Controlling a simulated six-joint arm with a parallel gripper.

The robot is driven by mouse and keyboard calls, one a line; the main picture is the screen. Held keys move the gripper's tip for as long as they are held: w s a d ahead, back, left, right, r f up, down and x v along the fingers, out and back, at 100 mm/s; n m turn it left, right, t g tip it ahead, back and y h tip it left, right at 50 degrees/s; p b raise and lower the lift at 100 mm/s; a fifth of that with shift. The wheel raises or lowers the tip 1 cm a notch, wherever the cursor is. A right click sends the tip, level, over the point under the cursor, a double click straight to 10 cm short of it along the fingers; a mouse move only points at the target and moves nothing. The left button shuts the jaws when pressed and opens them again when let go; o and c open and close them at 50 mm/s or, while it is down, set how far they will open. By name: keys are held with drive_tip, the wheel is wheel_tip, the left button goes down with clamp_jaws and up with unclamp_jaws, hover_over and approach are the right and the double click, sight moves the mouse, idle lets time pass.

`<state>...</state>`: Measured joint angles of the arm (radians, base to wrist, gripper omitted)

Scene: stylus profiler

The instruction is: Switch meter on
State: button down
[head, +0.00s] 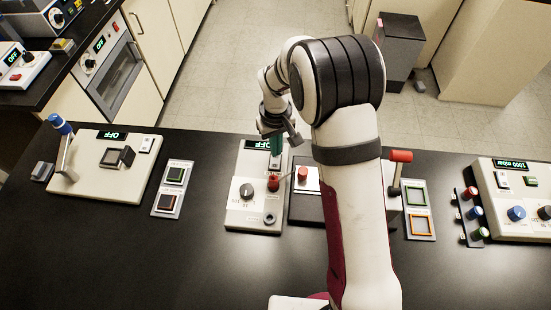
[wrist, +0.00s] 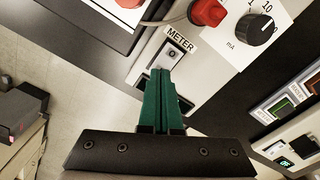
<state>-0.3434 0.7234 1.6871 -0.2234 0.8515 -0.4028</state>
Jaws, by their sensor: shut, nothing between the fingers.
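The meter (head: 240,215) is a pale box on the black bench, with a dial, red and dark terminals and a display (head: 255,144) reading OFF. In the wrist view, the METER label (wrist: 181,40) sits beside a small switch plate (wrist: 172,54) with a dark switch on it. My gripper (head: 276,146) is over the far end of the meter. In the wrist view, my gripper's green fingers (wrist: 160,72) are shut together and empty, with their tips at the near edge of the switch plate. I cannot tell whether they touch it. My fingers partly hide the plate.
A red terminal (wrist: 208,13) and a black dial (wrist: 255,28) marked mA stand close to the switch. A dark plate with a red button (head: 303,174) lies right of the meter. A two-button panel (head: 171,188) lies left, with clear bench between.

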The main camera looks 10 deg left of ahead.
drive_tip(key=shift+f, duration=0.55)
wheel_tip(320, 180, up, 6)
drive_tip(key=shift+r, duration=0.5)
idle(0.3)
drive_tip(key=s+d+r+m, duration=0.6)
drive_tip(key=s+d+r, duration=0.3)
drive_tip(key=s, duration=0.4)
drive_tip(key=s+d+r+m+y, duration=0.1)
drive_tip(key=s+m, duration=0.4)
drive_tip(key=s, duration=0.9)
drive_tip(key=shift+s+d+r+m+y, duration=0.3)
drive_tip(key=shift+s+d+r+y, duration=0.1)
drive_tip(key=shift+d, duration=0.15)
